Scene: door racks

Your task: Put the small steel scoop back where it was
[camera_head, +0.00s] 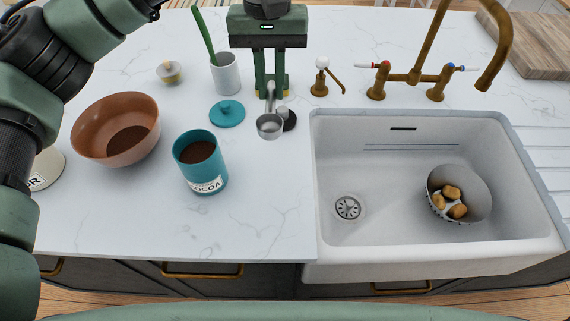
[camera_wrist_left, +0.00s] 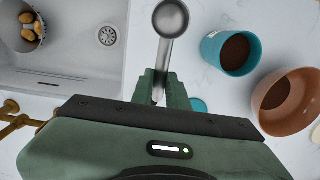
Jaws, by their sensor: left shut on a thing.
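My left gripper (camera_head: 271,92) is shut on the handle of the small steel scoop (camera_head: 269,127), at the back middle of the counter. The scoop's bowl points toward the front of the counter and looks empty. In the left wrist view the scoop (camera_wrist_left: 171,19) sticks out from between the fingers (camera_wrist_left: 163,88). A small dark round thing (camera_head: 290,122) shows just right of the scoop's bowl, partly hidden by it. The teal cocoa canister (camera_head: 205,177) stands open with brown powder inside. Its teal lid (camera_head: 227,113) lies on the counter left of the scoop. My right gripper is out of view.
A brown bowl (camera_head: 117,149) with dark powder stands left of the canister. A white cup (camera_head: 226,74) with a green-handled tool and a small lidded jar (camera_head: 169,72) stand behind. The white sink (camera_head: 400,240) with a brass tap (camera_head: 414,76) is at right. The front counter is clear.

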